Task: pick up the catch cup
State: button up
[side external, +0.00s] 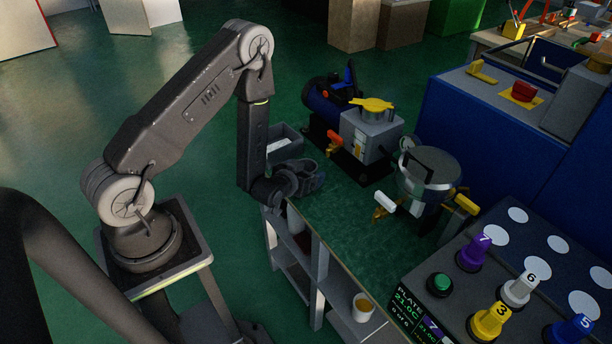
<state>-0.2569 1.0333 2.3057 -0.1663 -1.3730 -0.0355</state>
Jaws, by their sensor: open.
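A small pale cup (363,306) with an orange-yellow inside stands upright on the lower shelf under the bench. It is the only thing that clearly looks like a cup; I cannot confirm that it is the catch cup. My gripper (312,181) is at the left edge of the bench top, above and to the left of this cup and well apart from it. The gripper is open, with nothing visible held. A dark round shape shows at the fingers, but I cannot tell whether it is part of the gripper.
A grey bin (284,141) sits behind my gripper. A blue-and-grey pump (362,134) with a yellow cap and a round clear-lidded chamber (428,178) with clamps stand on the green bench top. A panel with numbered knobs (520,290) is at front right. Green top between them is clear.

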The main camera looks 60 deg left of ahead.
jog(key=shift+w+a+f, duration=0.15)
jog(key=shift+w+a, duration=0.05)
jog(key=shift+w, duration=0.15)
jog(key=c, duration=1)
jog(key=shift+c, duration=0.2)
